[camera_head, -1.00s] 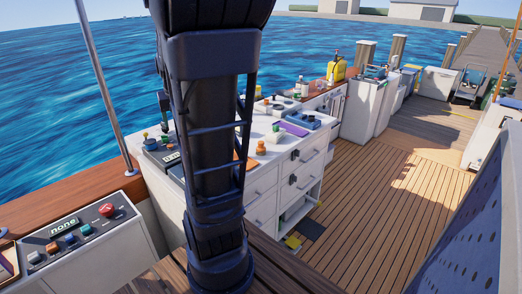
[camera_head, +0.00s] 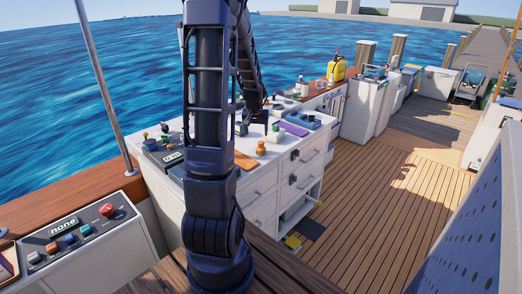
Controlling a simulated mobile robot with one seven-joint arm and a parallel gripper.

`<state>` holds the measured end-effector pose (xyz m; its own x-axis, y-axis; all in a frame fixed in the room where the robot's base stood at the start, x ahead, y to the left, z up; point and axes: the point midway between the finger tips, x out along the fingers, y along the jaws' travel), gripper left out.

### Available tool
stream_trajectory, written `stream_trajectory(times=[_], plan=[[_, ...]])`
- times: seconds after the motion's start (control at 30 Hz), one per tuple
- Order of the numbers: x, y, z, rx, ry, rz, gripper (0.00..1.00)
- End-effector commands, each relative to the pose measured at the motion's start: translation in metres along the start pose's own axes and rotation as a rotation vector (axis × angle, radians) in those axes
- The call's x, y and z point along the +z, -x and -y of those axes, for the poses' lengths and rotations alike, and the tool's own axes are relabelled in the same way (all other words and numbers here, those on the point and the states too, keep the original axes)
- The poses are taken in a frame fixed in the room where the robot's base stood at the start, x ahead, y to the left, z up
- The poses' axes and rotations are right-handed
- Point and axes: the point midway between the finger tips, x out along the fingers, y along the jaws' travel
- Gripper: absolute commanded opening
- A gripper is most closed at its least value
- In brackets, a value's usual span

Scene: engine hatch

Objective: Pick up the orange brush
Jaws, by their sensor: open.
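A small orange object with a rounded top, which looks like the orange brush (camera_head: 261,148), stands on the white counter (camera_head: 283,153) near its front edge. My gripper (camera_head: 257,118) is over the counter, behind the brush and slightly left of it in the picture, and apart from it. It is open; its fingers are dark and small, and partly hidden by my arm. I see nothing held in it.
A green-and-dark item (camera_head: 274,132), a purple flat item (camera_head: 293,129) and a blue device (camera_head: 304,120) lie close to the brush. A flat orange-brown piece (camera_head: 244,161) lies left of it. The wooden deck (camera_head: 375,210) at right is clear.

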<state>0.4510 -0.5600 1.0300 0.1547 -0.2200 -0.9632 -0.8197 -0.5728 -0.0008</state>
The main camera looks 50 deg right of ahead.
Motion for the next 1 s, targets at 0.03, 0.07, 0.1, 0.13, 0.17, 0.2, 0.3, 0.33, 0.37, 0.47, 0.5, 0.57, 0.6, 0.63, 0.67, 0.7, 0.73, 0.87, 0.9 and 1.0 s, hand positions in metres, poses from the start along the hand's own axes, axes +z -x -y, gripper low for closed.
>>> stream_trajectory(times=[0.03,0.07,0.1,0.13,0.17,0.2,0.3,0.33,0.37,0.47,0.5,0.57,0.6,0.63,0.67,0.7,0.73,0.87,0.9,1.0], plan=[[-0.001,-0.005,-0.007,0.003,-0.011,0.002,0.7],[-0.002,-0.007,-0.009,0.004,-0.015,0.002,0.7],[-0.003,-0.009,-0.011,0.006,-0.018,0.003,0.7],[-0.003,-0.011,-0.013,0.006,-0.02,0.003,0.7],[-0.003,-0.014,-0.013,0.007,-0.021,0.003,0.7],[-0.003,-0.017,-0.014,0.007,-0.021,0.003,0.7],[-0.003,-0.03,-0.014,0.007,-0.021,0.005,0.7],[-0.003,-0.034,-0.014,0.007,-0.021,0.004,0.7],[-0.003,-0.038,-0.013,0.006,-0.021,0.004,0.7],[-0.003,-0.051,-0.013,0.006,-0.02,0.004,0.7],[-0.003,-0.055,-0.013,0.006,-0.02,0.004,0.7],[-0.003,-0.06,-0.013,0.006,-0.021,0.004,0.7],[-0.003,-0.062,-0.013,0.006,-0.02,0.003,0.7],[-0.003,-0.063,-0.013,0.006,-0.021,0.003,0.7],[-0.003,-0.064,-0.013,0.006,-0.02,0.002,0.7],[-0.003,-0.065,-0.013,0.006,-0.02,0.002,0.7],[-0.003,-0.066,-0.013,0.006,-0.02,0.002,0.7],[-0.004,-0.076,-0.014,0.006,-0.021,0.004,0.7],[-0.004,-0.081,-0.015,0.006,-0.022,0.005,0.7],[-0.006,-0.094,-0.016,0.006,-0.021,0.005,0.7]])
